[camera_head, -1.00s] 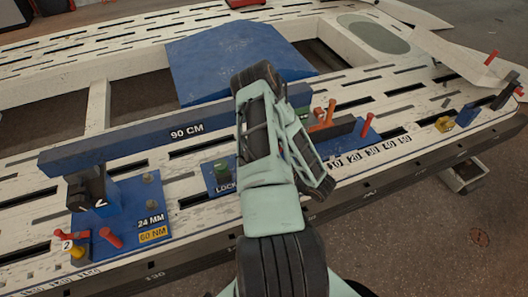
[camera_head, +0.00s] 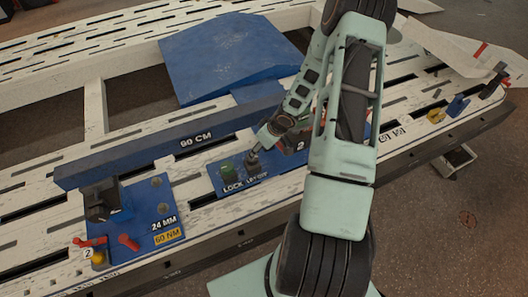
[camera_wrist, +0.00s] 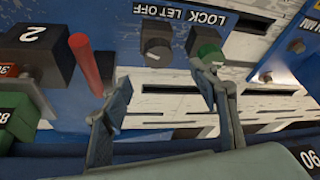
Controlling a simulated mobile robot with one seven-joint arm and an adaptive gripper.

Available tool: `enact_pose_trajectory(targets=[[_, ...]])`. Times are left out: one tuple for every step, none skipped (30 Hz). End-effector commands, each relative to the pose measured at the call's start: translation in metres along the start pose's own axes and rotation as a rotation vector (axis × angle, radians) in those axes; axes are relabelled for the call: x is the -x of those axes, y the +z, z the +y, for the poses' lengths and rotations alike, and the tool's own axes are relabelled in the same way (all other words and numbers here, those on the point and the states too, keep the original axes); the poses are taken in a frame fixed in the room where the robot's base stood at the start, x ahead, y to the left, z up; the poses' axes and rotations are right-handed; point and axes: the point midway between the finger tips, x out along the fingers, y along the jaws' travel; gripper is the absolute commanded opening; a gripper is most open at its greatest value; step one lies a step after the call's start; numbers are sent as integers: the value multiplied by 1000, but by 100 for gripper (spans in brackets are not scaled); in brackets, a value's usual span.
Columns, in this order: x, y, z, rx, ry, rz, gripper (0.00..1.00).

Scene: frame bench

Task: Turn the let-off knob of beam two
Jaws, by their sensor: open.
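The let-off knob (camera_wrist: 157,45) is dark grey and round, beside the "LET OFF" lettering, which is upside down in the wrist view. A green knob (camera_wrist: 207,48) stands next to it by "LOCK"; it also shows in the head view (camera_head: 228,167). A black block marked "2" (camera_wrist: 35,42) is on the same blue panel. My gripper (camera_wrist: 165,82) is open and empty, its fingers spread either side of the let-off knob's line but short of it. One finger overlaps the green knob in view; I cannot tell if they touch. In the head view my gripper (camera_head: 262,145) hides most of the let-off knob.
A red peg (camera_wrist: 85,62) stands near the "2" block. The long blue 90 CM beam (camera_head: 170,148) runs behind the panel. At left is a blue plate marked 24 MM (camera_head: 150,205) with red handles. A blue ramp-like block (camera_head: 225,60) lies farther back.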

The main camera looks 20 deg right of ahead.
Motion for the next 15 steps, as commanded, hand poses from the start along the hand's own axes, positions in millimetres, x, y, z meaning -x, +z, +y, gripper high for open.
enact_pose_trajectory(targets=[[2,-2,0,9,4,-6,55],[1,-3,0,12,5,-9,55],[-1,-3,0,16,6,-11,55],[-4,-3,-1,17,6,-12,55],[-7,-2,-1,17,5,-13,55],[-13,-2,-1,17,6,-13,55],[-18,-1,0,17,6,-13,55],[-23,-1,0,17,6,-13,55],[-31,-1,-1,17,5,-13,55],[-37,0,-1,16,5,-14,55],[-43,0,0,16,5,-13,55],[-51,0,0,16,5,-13,55],[-57,0,-1,16,4,-13,55],[-63,0,-1,17,5,-12,55],[-70,0,0,16,5,-13,55]])
